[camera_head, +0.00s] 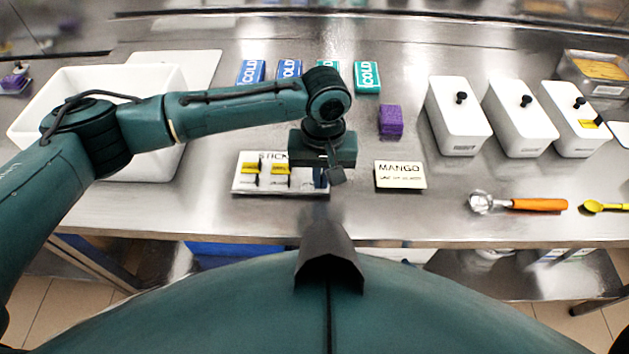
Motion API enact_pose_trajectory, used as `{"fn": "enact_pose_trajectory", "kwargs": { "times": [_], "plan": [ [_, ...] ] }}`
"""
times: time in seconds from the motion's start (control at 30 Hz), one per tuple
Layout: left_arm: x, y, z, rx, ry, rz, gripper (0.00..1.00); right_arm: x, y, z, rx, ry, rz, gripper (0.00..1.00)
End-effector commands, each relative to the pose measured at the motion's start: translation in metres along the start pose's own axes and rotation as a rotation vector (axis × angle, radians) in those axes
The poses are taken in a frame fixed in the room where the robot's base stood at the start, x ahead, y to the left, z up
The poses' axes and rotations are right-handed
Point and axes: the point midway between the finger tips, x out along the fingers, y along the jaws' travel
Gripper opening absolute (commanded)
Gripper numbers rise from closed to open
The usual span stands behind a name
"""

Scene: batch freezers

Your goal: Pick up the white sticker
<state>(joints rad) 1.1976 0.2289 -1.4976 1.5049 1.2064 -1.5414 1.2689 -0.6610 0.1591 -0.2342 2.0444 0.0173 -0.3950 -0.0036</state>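A white sticker board (240,184) marked "STICK…" lies flat near the front of the steel table. Two yellow stickers (250,168) show on it, with pale patches below them. I cannot make out a separate white sticker against the pale board. My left gripper (321,180) points down over the board's right end and hides part of it. Its fingers are small and partly covered by its own body, so I cannot tell whether they are open or hold anything. My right gripper is not in view.
A "MANGO" card (400,175) lies right of the board. A purple block (390,121) and several COLD packs (367,78) stand behind. White lidded tubs (456,118), an orange-handled scoop (538,205) and a yellow spoon (603,207) are right. A white bin (165,76) is left.

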Motion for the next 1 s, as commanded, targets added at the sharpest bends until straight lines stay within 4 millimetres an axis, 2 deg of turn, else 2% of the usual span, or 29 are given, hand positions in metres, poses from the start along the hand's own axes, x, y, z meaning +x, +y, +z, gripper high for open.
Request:
{"fn": "enact_pose_trajectory", "kwargs": {
  "times": [0.37, 0.47, 0.8, 1.0],
  "plan": [
    [-0.004, 0.0, 0.0, 0.0, 0.001, 0.001, 0.0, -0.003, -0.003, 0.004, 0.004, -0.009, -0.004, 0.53],
    [-0.016, 0.001, -0.001, 0.0, 0.002, 0.003, 0.0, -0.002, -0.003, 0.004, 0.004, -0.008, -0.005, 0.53],
    [-0.081, 0.0, -0.001, -0.001, 0.002, 0.002, 0.0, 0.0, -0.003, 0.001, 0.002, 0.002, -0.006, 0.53],
    [-0.101, -0.001, 0.0, -0.001, 0.0, 0.001, 0.0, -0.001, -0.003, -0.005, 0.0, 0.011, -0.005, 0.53]
  ]
}}
